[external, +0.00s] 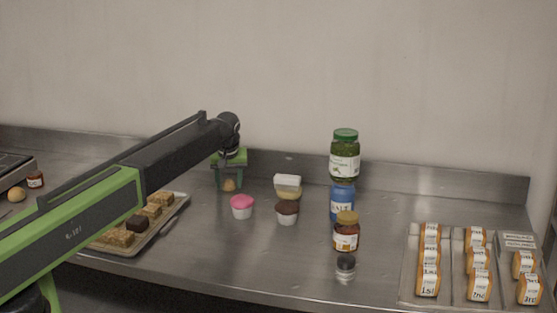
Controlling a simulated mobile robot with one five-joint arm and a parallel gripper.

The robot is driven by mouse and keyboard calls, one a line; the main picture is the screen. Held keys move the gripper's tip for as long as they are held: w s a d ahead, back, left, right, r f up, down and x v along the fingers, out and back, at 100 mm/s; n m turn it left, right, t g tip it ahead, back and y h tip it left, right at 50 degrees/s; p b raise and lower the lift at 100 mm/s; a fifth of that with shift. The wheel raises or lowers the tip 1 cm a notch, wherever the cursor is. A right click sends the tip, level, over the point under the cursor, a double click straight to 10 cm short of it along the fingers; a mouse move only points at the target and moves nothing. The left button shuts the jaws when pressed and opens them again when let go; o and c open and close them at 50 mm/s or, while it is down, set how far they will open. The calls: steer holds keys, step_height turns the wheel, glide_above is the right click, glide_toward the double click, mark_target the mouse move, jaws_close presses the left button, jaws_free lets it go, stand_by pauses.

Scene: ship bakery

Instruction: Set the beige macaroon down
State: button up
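A pastry tray (172,218) lies left, partly behind my arm. Trays of labelled packages (454,287) lie far right.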

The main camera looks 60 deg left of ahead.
steer(key=shift+o, duration=0.8)
steer(key=shift+r, duration=0.15)
steer(key=shift+d+r+p, duration=0.1)
steer(key=shift+r+p, duration=0.25)
steer(key=shift+p, duration=0.15)
steer(key=p+v, duration=1)
steer(key=v, duration=0.1)
steer(key=shift+d, duration=0.2)
steer(key=shift+r, duration=0.1)
